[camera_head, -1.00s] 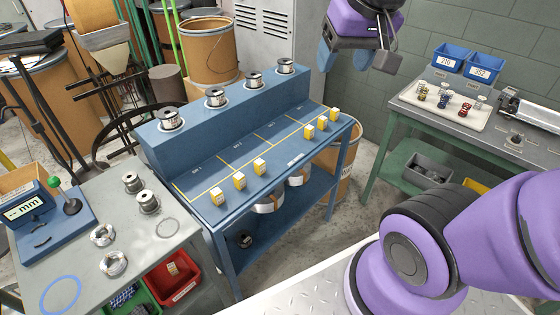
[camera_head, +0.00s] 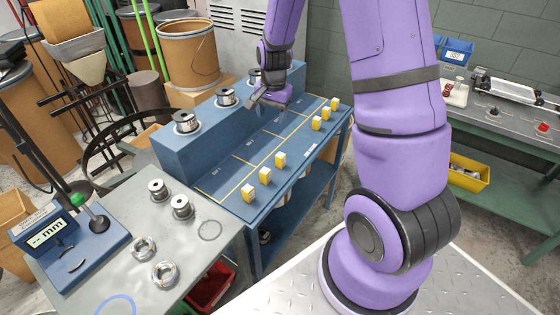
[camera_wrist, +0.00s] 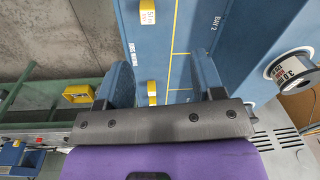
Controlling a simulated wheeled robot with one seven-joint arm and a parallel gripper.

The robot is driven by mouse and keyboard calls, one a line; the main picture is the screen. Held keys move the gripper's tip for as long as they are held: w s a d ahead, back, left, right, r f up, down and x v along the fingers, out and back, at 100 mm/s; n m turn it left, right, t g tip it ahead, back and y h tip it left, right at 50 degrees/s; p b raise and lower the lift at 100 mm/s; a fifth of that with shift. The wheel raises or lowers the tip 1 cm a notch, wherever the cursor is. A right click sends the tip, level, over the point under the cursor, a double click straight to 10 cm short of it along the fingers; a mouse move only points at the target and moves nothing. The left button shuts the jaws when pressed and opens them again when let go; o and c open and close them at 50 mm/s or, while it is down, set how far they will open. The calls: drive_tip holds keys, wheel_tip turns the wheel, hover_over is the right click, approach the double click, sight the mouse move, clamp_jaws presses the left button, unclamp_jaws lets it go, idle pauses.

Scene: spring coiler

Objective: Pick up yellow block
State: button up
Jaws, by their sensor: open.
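Several small yellow blocks with white label faces stand in a line along the front of the blue bench (camera_head: 238,212). Three are at the near end, including one block (camera_head: 280,159), and three at the far end, including another block (camera_head: 316,123). My gripper (camera_head: 266,101) is over the bench, beside the raised step and behind the row of blocks. In the wrist view my gripper (camera_wrist: 162,72) is open with its two fingers wide apart. One yellow block (camera_wrist: 152,92) shows below, between the fingers, partly hidden by the gripper body. Another block (camera_wrist: 147,15) is further ahead.
Wire spools, including one spool (camera_head: 186,122), stand on the raised step close to my arm. A grey table (camera_head: 125,215) with spools and a gauge is at left. A green table (camera_head: 515,205) with a yellow bin (camera_head: 470,172) is at right.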

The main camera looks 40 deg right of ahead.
drive_tip(key=m+g, duration=0.1)
drive_tip(key=m, duration=0.1)
hover_over(280, 155)
drive_tip(key=f, duration=0.9)
drive_tip(key=shift+w+a+f, duration=0.1)
drive_tip(key=shift+w+f, duration=0.15)
drive_tip(key=shift+f, duration=0.05)
drive_tip(key=shift+s+d+f, duration=0.1)
drive_tip(key=shift+s+f, duration=0.05)
drive_tip(key=shift+f, duration=2.55)
drive_tip(key=shift+s+d+f, duration=0.1)
drive_tip(key=shift+f, duration=2.6)
drive_tip(key=c, duration=1)
drive_tip(key=shift+r, duration=0.15)
